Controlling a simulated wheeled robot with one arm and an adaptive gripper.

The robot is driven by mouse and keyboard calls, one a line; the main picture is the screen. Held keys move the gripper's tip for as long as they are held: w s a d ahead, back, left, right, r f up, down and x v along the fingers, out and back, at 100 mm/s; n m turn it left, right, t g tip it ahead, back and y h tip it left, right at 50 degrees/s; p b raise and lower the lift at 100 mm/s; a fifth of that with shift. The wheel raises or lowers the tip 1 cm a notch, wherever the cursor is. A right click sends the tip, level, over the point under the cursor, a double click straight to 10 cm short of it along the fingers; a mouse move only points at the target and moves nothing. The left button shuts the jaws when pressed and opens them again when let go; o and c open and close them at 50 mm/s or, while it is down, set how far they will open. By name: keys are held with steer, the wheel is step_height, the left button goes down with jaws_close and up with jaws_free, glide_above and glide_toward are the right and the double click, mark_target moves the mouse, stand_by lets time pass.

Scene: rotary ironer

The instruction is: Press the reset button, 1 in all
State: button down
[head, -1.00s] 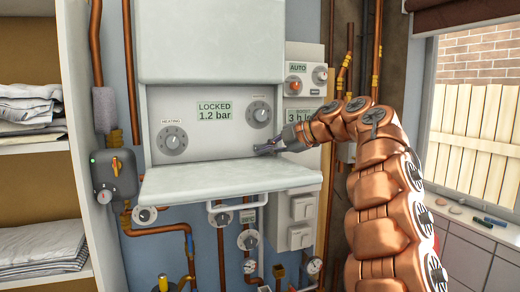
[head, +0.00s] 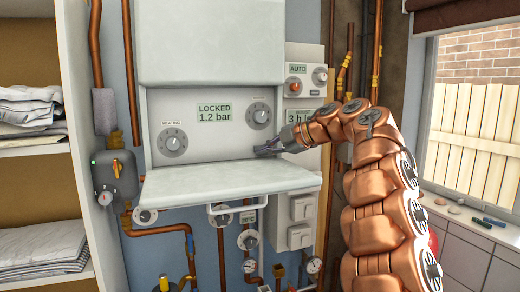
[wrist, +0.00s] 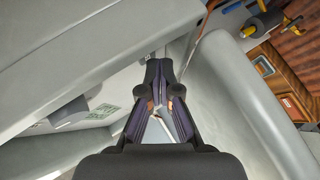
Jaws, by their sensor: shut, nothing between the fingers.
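The boiler's control panel (head: 205,150) has a display (head: 214,112) reading "LOCKED 1.2 bar", a heating knob (head: 172,141) at left and another knob (head: 259,115) at right. My gripper (head: 259,151) is shut and empty, its tips at the panel's lower right, below the right knob. I cannot tell whether the tips touch the panel. No reset button can be made out; the gripper covers that patch of panel. In the wrist view my gripper (wrist: 158,68) points in between pale casing surfaces, and the display (wrist: 100,112) shows at left.
A hinged-down flap (head: 230,180) juts out just below my gripper, and the upper casing (head: 210,40) overhangs the panel. At right is a timer box (head: 304,82) reading "AUTO". Copper pipes (head: 131,70) run beside the boiler. Shelves with folded linen (head: 40,248) stand at left.

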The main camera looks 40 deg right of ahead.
mark_target(273, 164)
steer(key=shift+w, duration=0.35)
stand_by(0.7)
stand_by(0.4)
steer(key=shift+s+b, duration=0.55)
steer(key=shift+s, duration=0.2)
steer(key=shift+s+a, duration=0.1)
steer(key=shift+s+a+f+b, duration=0.1)
steer(key=shift+s+a+b, duration=0.05)
steer(key=shift+s+b, duration=0.25)
steer(key=shift+s+a+f+b, duration=0.15)
steer(key=shift+s+b, duration=0.15)
steer(key=shift+s, duration=0.15)
steer(key=shift+s+a+r+b, duration=0.1)
steer(key=shift+s+a+b, duration=0.2)
steer(key=shift+s, duration=0.45)
steer(key=shift+s+a+r+b, duration=0.1)
steer(key=shift+s+b, duration=0.25)
steer(key=shift+s, duration=0.4)
steer(key=shift+d, duration=0.1)
